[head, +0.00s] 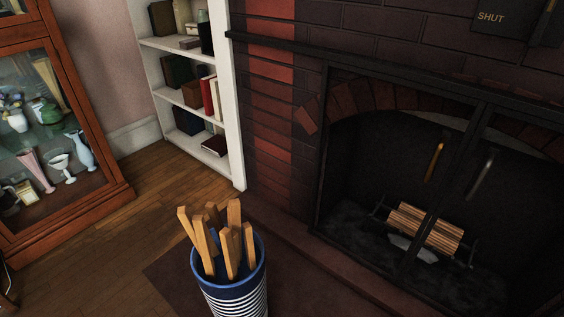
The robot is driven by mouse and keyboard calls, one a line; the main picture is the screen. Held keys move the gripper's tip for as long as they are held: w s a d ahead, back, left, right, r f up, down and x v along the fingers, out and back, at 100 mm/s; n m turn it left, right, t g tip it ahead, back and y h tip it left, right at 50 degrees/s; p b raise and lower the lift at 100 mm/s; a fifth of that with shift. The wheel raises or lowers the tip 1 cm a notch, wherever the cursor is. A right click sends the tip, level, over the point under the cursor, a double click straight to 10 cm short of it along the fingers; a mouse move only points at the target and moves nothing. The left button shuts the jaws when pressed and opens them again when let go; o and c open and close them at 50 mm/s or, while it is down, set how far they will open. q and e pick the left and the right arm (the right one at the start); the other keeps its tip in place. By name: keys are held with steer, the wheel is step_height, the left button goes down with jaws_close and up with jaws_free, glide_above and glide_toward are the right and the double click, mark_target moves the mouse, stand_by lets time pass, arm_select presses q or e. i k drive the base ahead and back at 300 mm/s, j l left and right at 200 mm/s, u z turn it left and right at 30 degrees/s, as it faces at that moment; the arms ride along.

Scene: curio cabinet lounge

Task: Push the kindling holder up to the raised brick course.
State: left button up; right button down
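The kindling holder (229,286) is a blue round bin with white stripes, standing upright at the bottom centre of the head view. Several wooden sticks (229,251) poke out of its top. Its base is cut off by the lower frame edge. The raised brick course (316,253) is a low reddish-brown ledge along the foot of the fireplace, running right and toward me. It passes behind and to the right of the holder. I cannot tell whether the two touch. Neither of my grippers is in view.
The fireplace (400,150) with dark framed doors and logs (424,229) stands at the right. A white bookshelf (237,130) stands behind, and a glass-fronted curio cabinet (75,212) at the left. Wooden floor (165,180) lies clear between them. A dark mat (170,275) lies around the holder.

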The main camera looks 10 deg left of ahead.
mark_target(228, 260)
steer(key=u, duration=0.8)
